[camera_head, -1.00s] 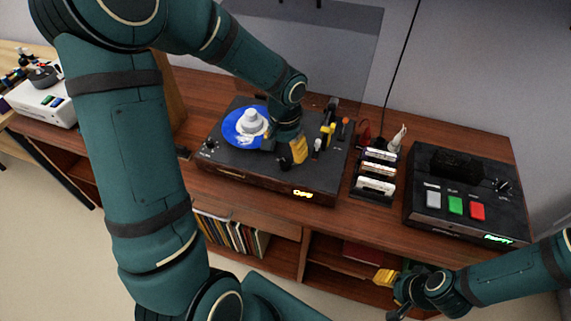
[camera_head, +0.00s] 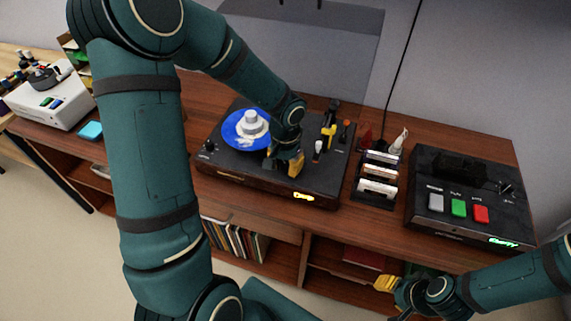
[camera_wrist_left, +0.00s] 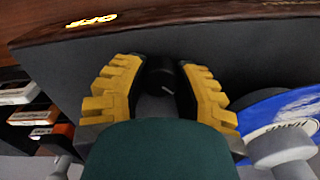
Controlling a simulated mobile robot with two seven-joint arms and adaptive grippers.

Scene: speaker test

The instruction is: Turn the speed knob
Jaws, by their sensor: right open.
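The turntable (camera_head: 235,173) stands on the wooden cabinet with a blue record (camera_head: 233,139) and a white piece on it. In the left wrist view a round black knob (camera_wrist_left: 162,76) with a pale pointer line sits on the dark top near the front edge. My left gripper (camera_head: 285,170) reaches down over the front of the turntable. Its two yellow fingers (camera_wrist_left: 162,70) are on either side of the knob; I cannot tell whether they touch it. The lit display (camera_head: 303,197) appears to read OFF. My right gripper (camera_head: 388,285) is open and empty, low in front of the cabinet.
A rack of cartridges (camera_head: 377,190) stands right of the turntable. Beyond it is a black box (camera_head: 465,222) with grey, green and red buttons and a knob. A white device (camera_head: 50,106) stands at left. A yellow-marked tonearm (camera_head: 329,130) rises at the turntable's right rear.

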